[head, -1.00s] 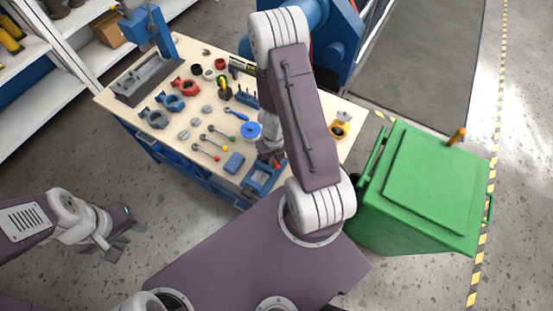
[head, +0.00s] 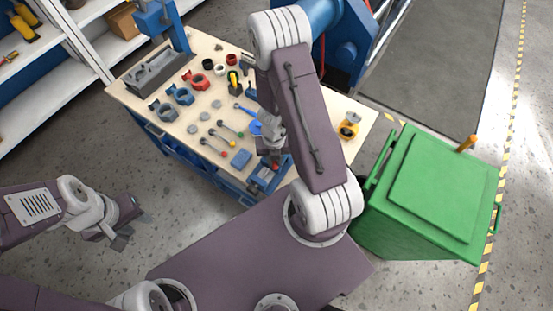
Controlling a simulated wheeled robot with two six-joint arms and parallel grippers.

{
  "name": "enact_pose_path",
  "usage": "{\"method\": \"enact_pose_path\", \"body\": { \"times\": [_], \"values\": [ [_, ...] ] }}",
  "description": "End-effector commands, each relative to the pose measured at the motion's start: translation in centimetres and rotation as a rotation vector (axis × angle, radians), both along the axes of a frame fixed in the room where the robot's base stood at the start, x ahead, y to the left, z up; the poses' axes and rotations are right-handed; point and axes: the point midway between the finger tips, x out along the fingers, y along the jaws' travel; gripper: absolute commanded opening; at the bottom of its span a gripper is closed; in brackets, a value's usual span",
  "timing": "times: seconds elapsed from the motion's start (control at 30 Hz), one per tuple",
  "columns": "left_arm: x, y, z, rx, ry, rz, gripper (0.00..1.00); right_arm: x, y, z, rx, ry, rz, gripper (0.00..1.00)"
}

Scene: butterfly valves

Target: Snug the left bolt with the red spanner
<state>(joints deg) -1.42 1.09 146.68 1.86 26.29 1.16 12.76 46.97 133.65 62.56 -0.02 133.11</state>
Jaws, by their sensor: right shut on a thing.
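My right gripper (head: 272,150) is over the front right of the workbench, partly hidden by my own arm. It is shut on a small red thing (head: 275,166), probably the red spanner, of which only a bit shows. This is just above a blue fixture (head: 262,182) at the bench's front edge. The left bolt is too small or hidden to make out, and I cannot tell whether the red thing touches anything. My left gripper (head: 127,232) is open and empty, out over the floor left of the bench.
The workbench (head: 328,115) holds valve bodies, including a red one (head: 200,81), several discs, ball-ended levers (head: 228,133) and a blue block (head: 241,158). A yellow-and-black item (head: 348,130) stands at its right. A green bin (head: 440,190) is to the right; shelves are at upper left.

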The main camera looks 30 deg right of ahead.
Motion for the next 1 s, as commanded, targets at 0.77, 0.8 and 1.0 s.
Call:
{"method": "enact_pose_path", "body": {
  "times": [0.77,0.8,1.0],
  "values": [
    [0.0,0.0,0.9,0.0,0.0,0.0,0.36,0.9,2.0,-0.1,0.002,0.005,-0.209,0.0],
    [0.0,0.0,0.9,0.0,0.0,0.0,0.36,0.9,2.0,-0.1,0.002,0.005,-0.209,0.0],
    [0.0,0.0,1.5,0.0,0.0,0.0,0.36,1.2,2.4,0.1,0.003,0.006,-0.263,0.0]
  ]
}}
